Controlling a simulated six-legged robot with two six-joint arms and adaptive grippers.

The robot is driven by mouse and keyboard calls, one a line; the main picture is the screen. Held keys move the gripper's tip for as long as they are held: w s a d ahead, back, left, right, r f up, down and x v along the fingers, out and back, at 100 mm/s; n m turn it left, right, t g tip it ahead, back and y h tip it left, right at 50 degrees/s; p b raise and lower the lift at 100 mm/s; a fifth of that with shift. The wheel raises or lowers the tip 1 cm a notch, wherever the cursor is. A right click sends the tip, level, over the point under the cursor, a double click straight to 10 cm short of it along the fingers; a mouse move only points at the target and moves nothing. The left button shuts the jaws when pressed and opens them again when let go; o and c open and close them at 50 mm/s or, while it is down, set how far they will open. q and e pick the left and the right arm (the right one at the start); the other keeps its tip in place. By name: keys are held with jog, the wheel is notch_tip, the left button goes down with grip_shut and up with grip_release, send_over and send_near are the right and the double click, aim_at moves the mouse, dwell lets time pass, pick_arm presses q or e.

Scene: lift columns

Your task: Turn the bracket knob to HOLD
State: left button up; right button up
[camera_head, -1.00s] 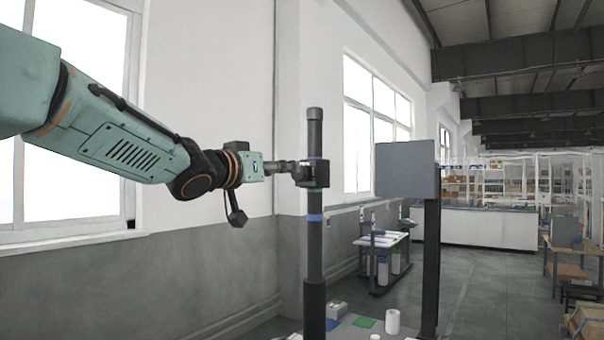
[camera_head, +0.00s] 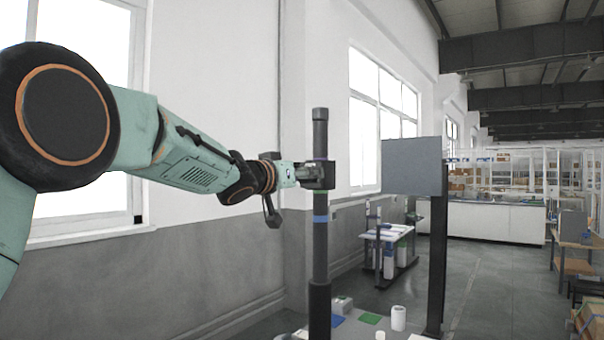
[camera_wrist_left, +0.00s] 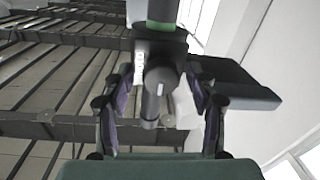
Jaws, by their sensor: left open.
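The dark bracket (camera_head: 329,175) sits on a tall dark column (camera_head: 320,250) in the head view, with a green band just below it and a blue band lower down. My left gripper (camera_head: 312,174) is at the bracket's left side. In the left wrist view, the bracket (camera_wrist_left: 143,50) has a round dark knob (camera_wrist_left: 162,74) with a white mark and a lever hanging down. My left gripper (camera_wrist_left: 158,105) is open, with one finger on each side of the knob and lever. I cannot tell whether the fingers touch. HOLD lettering is not readable. My right gripper is out of view.
A grey panel (camera_head: 412,167) on a dark post stands right of the column. A low table in front carries a white cylinder (camera_head: 398,318) and a green patch (camera_head: 370,318). A wall with windows runs along the left.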

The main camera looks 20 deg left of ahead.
pick_arm(q)
jog(key=shift+a, duration=0.1)
jog(key=shift+c, duration=0.5)
jog(key=shift+s, duration=0.1)
jog(key=c, duration=1.1)
jog(key=shift+o, duration=0.2)
